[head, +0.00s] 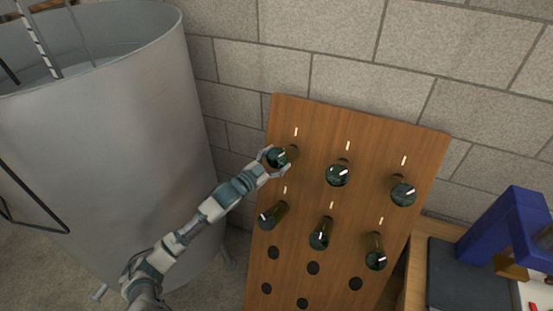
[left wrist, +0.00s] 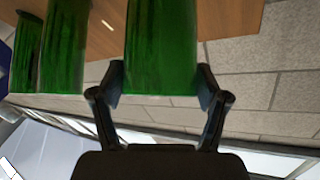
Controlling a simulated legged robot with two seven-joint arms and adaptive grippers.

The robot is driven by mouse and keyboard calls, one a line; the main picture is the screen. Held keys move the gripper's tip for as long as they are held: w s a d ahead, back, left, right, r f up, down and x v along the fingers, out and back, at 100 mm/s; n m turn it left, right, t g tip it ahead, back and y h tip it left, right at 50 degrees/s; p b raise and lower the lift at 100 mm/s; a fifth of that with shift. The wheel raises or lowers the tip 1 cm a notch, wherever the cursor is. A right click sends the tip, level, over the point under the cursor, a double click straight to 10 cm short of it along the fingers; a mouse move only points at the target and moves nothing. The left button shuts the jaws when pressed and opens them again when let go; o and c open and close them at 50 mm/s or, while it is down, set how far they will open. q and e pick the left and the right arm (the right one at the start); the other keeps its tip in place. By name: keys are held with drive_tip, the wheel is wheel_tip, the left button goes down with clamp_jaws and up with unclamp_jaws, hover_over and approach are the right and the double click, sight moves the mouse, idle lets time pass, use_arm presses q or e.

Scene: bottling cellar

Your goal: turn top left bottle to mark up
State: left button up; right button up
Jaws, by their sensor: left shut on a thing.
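The top left bottle (head: 279,156) is dark green and sticks out of the wooden rack, base end toward me. A short pale mark shows on its base, slanted; its exact angle is hard to tell. A white line is on the rack just above it. My left gripper (head: 277,162) is shut around the bottle near its base end. In the left wrist view the green bottle (left wrist: 162,45) stands between the two fingers (left wrist: 161,88), one against each side. My right gripper is in neither view.
Several other green bottles, such as the top middle one (head: 337,175), sit close by in the rack (head: 330,130). Empty holes are lower down. A large metal tank (head: 110,150) stands left, and a blue device (head: 510,230) stands right. A block wall is behind.

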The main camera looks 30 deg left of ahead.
use_arm(q)
drive_tip(key=n+y+p, duration=0.1)
drive_tip(key=n, duration=0.1)
drive_tip(key=n+t+y+p, duration=0.1)
drive_tip(key=n+y, duration=0.1)
drive_tip(key=n, duration=0.1)
drive_tip(key=n+y+p, duration=0.1)
drive_tip(key=n+y, duration=0.1)
drive_tip(key=shift+d+f, duration=0.25)
drive_tip(key=shift+f+n+y+p, duration=0.1)
drive_tip(key=shift+n+y+p, duration=0.9)
drive_tip(key=shift+n+y, duration=1.1)
drive_tip(key=shift+n, duration=0.5)
drive_tip(key=o, duration=1.2)
drive_tip(key=shift+c, duration=0.2)
drive_tip(key=shift+s, duration=0.25)
drive_tip(key=v, duration=1.1)
drive_tip(key=shift+s, duration=0.25)
